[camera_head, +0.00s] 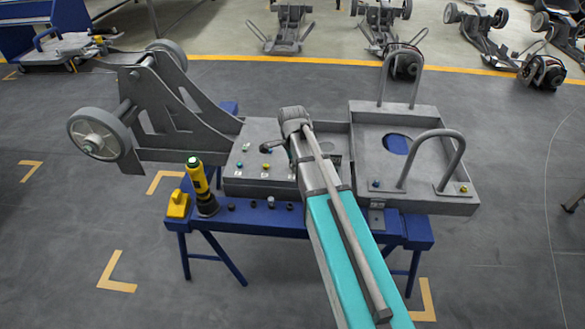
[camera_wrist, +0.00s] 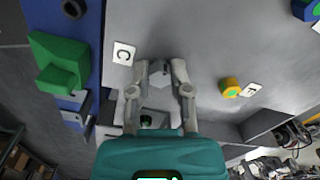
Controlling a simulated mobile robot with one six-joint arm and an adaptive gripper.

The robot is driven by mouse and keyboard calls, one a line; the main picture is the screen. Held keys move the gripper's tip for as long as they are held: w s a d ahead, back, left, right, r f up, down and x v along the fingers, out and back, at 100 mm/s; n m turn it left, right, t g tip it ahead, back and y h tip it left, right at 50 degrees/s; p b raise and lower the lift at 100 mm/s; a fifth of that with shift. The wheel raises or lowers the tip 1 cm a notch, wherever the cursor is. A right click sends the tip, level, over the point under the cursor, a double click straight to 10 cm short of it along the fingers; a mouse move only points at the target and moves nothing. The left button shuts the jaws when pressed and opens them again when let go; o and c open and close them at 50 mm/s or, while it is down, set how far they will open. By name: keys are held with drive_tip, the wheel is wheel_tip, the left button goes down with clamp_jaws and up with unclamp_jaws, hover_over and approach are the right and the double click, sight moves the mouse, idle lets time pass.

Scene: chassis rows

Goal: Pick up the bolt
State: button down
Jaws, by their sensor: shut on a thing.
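My gripper (camera_wrist: 160,66) is over the grey chassis plate (camera_wrist: 215,45) in the wrist view. A white label with the letter C (camera_wrist: 124,53) lies just left of the fingers. A yellow bolt (camera_wrist: 230,87) stands on the plate to the right, beside another white label. A blue bolt (camera_wrist: 306,9) is at the top right corner. In the head view my arm hides much of the area around the gripper.
A blue bench (camera_head: 290,222) carries the chassis. A yellow-and-black tool (camera_head: 199,184) and a yellow block (camera_head: 178,205) stand at its left front. Two tall hoops (camera_head: 448,150) rise on the right. A wheeled frame (camera_head: 160,105) extends left. A green block (camera_wrist: 58,65) shows in the wrist view.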

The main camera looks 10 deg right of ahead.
drive_tip(key=shift+r, duration=0.1)
wheel_tip(320, 180, up, 3)
drive_tip(key=p, duration=0.3)
drive_tip(key=s+r+p, duration=0.9)
drive_tip(key=s+p, duration=0.1)
drive_tip(key=s, duration=0.4)
drive_tip(key=shift+a+r, duration=0.35)
drive_tip(key=shift+r, duration=0.05)
drive_tip(key=shift+w+f, duration=0.1)
drive_tip(key=w+f+m+b, duration=0.2)
drive_tip(key=w, duration=0.2)
drive_tip(key=w+f+m+b, duration=0.2)
drive_tip(key=w, duration=0.3)
drive_tip(key=w+f+m+b, duration=0.2)
drive_tip(key=w, duration=0.2)
drive_tip(key=shift+w+d+f+b, duration=0.35)
drive_tip(key=shift+w+d+b, duration=0.05)
drive_tip(key=shift+f, duration=0.2)
